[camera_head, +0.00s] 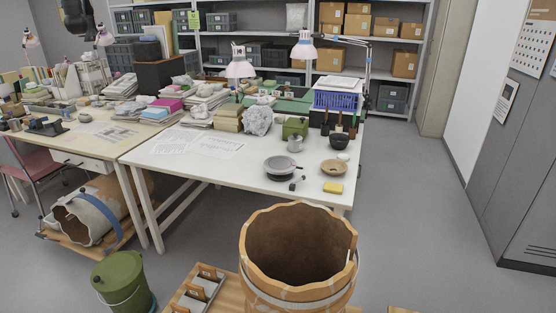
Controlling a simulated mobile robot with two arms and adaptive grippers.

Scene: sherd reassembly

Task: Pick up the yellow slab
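The yellow slab (333,188) is a small flat block. It lies on the white table (190,160) near its front right corner. Its top and front side show, and nothing covers it. A tan ring-shaped dish (333,168) sits just behind it. A grey round pan (281,168) lies to its left, with a small dark tool (296,184) between them. Neither of my grippers can be made out in this view.
A large broken-rimmed brown vessel (300,250) stands in front of the table. A green bucket (120,280) is at lower left. A dark bowl (340,141) and a blue crate (337,98) stand farther back. The floor (420,200) right of the table is clear.

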